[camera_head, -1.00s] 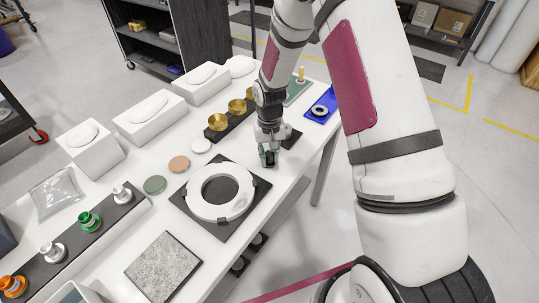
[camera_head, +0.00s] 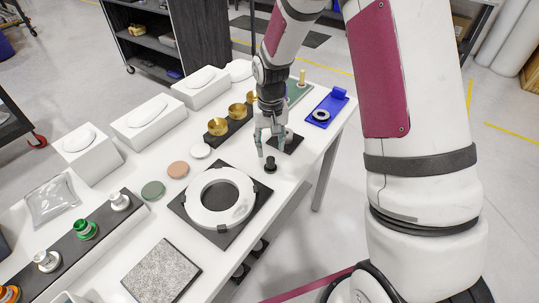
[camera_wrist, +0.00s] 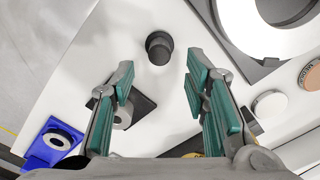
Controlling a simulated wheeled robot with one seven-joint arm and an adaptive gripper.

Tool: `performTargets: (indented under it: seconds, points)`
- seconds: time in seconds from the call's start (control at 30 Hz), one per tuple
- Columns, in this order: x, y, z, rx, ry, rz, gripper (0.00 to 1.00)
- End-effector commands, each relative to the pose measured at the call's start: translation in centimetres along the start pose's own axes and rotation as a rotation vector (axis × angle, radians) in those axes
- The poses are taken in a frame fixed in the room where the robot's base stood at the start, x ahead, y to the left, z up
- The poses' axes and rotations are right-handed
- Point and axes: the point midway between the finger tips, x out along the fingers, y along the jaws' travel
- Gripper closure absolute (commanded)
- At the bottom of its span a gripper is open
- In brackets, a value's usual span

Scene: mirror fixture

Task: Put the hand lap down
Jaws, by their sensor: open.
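The hand lap, seemingly the small dark knob-shaped piece (camera_head: 270,164), stands upright on the white table near its front edge. In the wrist view the dark piece (camera_wrist: 159,47) shows just beyond my fingertips, with white table around it. My gripper (camera_head: 272,151) is open and empty, just above and behind the piece. Its two green-padded fingers (camera_wrist: 160,78) are spread wide in the wrist view, with bare table between them and no visible contact with the piece.
A white ring on a black square plate (camera_head: 183,206) lies left of the piece. A small black plate (camera_head: 294,146) with a round part is close behind the gripper. A blue holder (camera_head: 338,97) and brass cups (camera_head: 217,127) stand farther back. The table's front edge is close.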

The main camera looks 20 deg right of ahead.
Motion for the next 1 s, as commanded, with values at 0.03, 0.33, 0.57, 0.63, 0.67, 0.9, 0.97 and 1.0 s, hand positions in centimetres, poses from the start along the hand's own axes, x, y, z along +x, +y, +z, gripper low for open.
performTargets:
  seconds: [0.03, 0.33, 0.57, 0.63, 0.67, 0.9, 0.97, 1.0]
  points:
    - [-1.0, 0.0, -0.2, 0.000, 0.004, 0.000, 0.58]
    - [-4.6, 0.0, -0.1, 0.001, 0.001, 0.000, 0.58]
    - [-8.8, 0.3, 1.1, -0.014, 0.047, 0.003, 0.58]
    - [-11.4, 0.5, 2.1, -0.024, 0.081, 0.005, 0.58]
    - [-12.6, 0.6, 2.7, -0.029, 0.096, 0.005, 0.58]
    - [-20.6, 1.5, 8.5, -0.066, 0.219, 0.004, 0.58]
    - [-22.1, 1.8, 10.2, -0.076, 0.249, 0.003, 0.58]
    - [-23.1, 2.0, 11.3, -0.081, 0.269, 0.002, 0.58]
